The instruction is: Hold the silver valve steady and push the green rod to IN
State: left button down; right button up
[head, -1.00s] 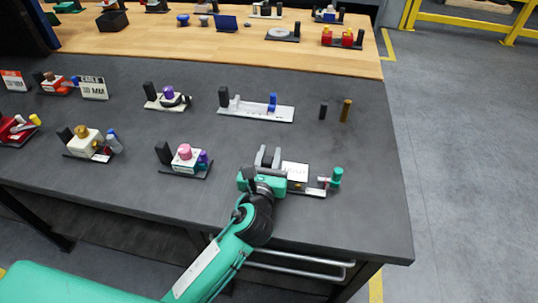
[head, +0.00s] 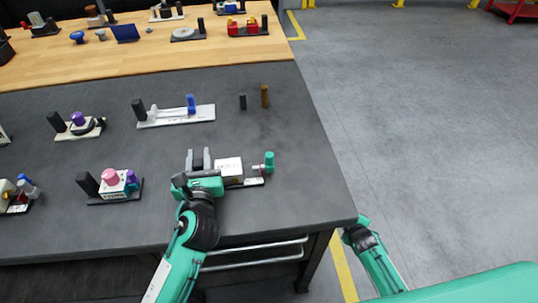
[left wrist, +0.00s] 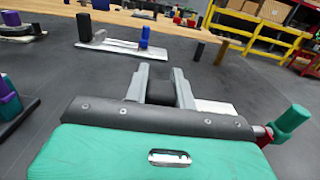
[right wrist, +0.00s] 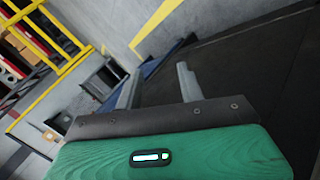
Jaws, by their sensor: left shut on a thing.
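The silver valve (head: 229,167) is a pale box with a label on its top, on a dark base near the front right of the dark table. The green rod (head: 269,161) stands upright at its right end; it also shows in the left wrist view (left wrist: 291,121). My left gripper (head: 198,160) is at the valve's left end, shut on a black post (left wrist: 160,91) there. Its fingers hide part of the post. My right gripper (head: 357,229) is off the table's right front corner, apart from the valve. In the right wrist view its fingers (right wrist: 158,82) are apart with nothing between them.
A unit with a pink knob (head: 110,177) stands left of the valve. A long white plate with a blue piece (head: 190,103) lies behind it. Two small posts, black (head: 242,102) and brown (head: 265,95), stand behind right. The table right of the rod is clear.

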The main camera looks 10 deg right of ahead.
jog(key=w+a+r+n+t, duration=0.1)
jog(key=w+r+n+t, duration=0.35)
jog(key=r, duration=1.05)
jog(key=w+a+r+n+t, duration=0.15)
jog(key=w+r+n, duration=0.45)
jog(key=r, duration=1)
jog(key=s+a+r+n+t+y, duration=0.15)
jog(key=a+r+n+t, duration=0.35)
jog(key=r, duration=0.9)
jog(key=s+a+r+n+y, duration=0.2)
jog(key=s+a+r+n, duration=0.3)
jog(key=s+a+r, duration=0.15)
jog(key=n+g+y, duration=0.3)
jog(key=n, duration=0.4)
send_near(271, 160)
jog(key=x, duration=1.1)
jog(key=shift+r, duration=0.1)
